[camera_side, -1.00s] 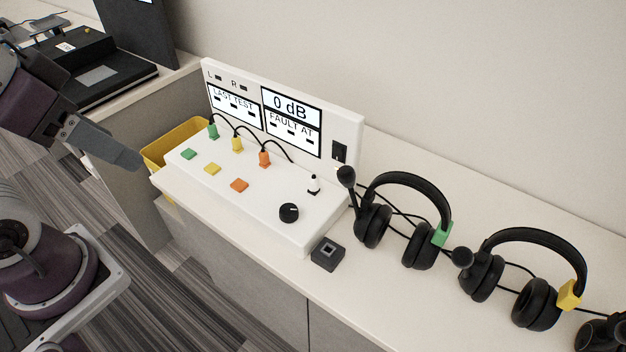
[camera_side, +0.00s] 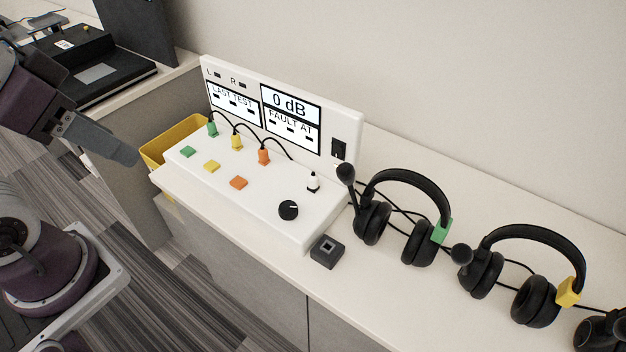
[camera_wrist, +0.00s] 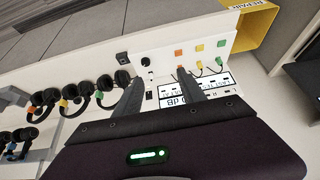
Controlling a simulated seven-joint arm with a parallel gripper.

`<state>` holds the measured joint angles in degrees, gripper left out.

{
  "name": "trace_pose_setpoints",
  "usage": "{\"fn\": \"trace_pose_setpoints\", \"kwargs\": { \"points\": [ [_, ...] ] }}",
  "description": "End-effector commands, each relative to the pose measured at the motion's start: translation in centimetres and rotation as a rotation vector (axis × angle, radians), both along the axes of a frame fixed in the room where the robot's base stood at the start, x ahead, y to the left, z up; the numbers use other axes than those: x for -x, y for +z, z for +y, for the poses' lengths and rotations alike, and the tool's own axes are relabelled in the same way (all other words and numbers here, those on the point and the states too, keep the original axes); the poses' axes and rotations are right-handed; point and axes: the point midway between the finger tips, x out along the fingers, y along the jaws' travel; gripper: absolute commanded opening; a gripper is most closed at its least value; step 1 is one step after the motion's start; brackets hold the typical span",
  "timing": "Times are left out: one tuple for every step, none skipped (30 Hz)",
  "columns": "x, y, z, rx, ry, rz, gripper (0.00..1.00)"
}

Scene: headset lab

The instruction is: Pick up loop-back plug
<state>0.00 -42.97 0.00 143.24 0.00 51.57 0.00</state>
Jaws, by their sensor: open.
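A small white plug-like piece with a dark collar (camera_side: 313,183) stands upright on the right part of the white test console; it may be the loop-back plug, but I cannot tell for sure. A small black block with a square recess (camera_side: 328,252) sits on the counter by the console's front right corner, and it also shows in the wrist view (camera_wrist: 123,57). My gripper (camera_side: 128,152) is well left of both, in the air beside the console. In the wrist view my gripper (camera_wrist: 160,82) has its fingers apart with nothing held between them.
The white console (camera_side: 255,215) has a black knob (camera_side: 289,210), coloured buttons and three cabled plugs. A yellow bin (camera_side: 165,150) is at its left end. The counter's front strip (camera_side: 385,300) is clear.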

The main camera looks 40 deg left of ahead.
Motion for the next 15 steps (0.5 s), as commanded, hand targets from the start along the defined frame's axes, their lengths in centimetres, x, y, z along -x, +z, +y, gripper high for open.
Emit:
{"fn": "trace_pose_setpoints", "kwargs": {
  "points": [
    [0.0,0.0,0.0,0.000,0.000,0.000,0.47],
    [0.0,0.0,0.0,0.000,0.000,0.000,0.47],
    [0.0,0.0,0.0,0.000,0.000,0.000,0.47],
    [0.0,0.0,0.0,0.000,0.000,0.000,0.47],
    [-0.1,0.0,0.0,-0.004,-0.001,0.002,0.47],
    [-0.6,0.0,0.1,-0.019,-0.007,0.008,0.47],
    [-1.3,0.0,0.3,-0.038,-0.017,0.017,0.47],
    [-2.3,0.0,0.4,-0.064,-0.030,0.029,0.47],
    [-4.0,-0.2,0.6,-0.108,-0.061,0.051,0.47],
    [-5.6,-0.4,0.8,-0.142,-0.091,0.071,0.47],
    [-7.4,-0.9,0.9,-0.177,-0.129,0.090,0.47],
    [-10.0,-1.7,1.0,-0.216,-0.188,0.114,0.47],
    [-11.8,-2.5,0.9,-0.239,-0.235,0.130,0.47],
    [-13.7,-3.4,0.8,-0.255,-0.283,0.146,0.47],
    [-16.0,-4.9,0.6,-0.267,-0.350,0.163,0.47]
  ]
}}
